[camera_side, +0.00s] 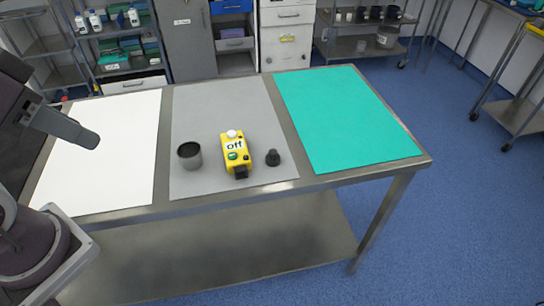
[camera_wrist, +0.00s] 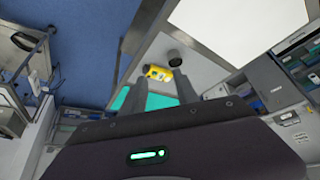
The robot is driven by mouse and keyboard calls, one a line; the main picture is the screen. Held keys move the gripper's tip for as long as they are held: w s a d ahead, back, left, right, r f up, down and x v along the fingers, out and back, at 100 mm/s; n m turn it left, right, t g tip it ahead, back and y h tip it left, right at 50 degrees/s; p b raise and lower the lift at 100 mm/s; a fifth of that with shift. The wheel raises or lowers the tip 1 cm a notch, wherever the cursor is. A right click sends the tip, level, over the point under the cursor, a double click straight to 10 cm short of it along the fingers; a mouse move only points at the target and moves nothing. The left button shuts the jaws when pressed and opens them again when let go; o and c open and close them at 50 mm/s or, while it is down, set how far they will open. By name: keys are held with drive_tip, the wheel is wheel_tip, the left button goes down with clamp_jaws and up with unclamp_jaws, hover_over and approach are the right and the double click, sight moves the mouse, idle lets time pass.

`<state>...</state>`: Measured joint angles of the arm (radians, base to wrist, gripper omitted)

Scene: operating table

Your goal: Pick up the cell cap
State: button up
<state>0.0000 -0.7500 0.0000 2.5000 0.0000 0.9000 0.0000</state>
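A small black cap with a knob on top (camera_side: 273,158), which looks like the cell cap, stands upright on the grey mat. It is just right of a yellow box (camera_side: 236,154) labelled "off". A dark open cup (camera_side: 190,155) stands left of the box. My gripper (camera_side: 88,138) is at the far left above the white mat, well away from the cap. In the wrist view its two fingers (camera_wrist: 158,58) are apart with nothing between them.
The metal table (camera_side: 350,179) carries a white mat (camera_side: 105,170), a grey mat (camera_side: 215,105) and a bare teal mat (camera_side: 345,115). Shelves and cabinets (camera_side: 287,35) stand behind the table. The mat around the cap's right side is clear.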

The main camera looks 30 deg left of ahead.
idle(0.4)
drive_tip(key=shift+c, duration=0.7)
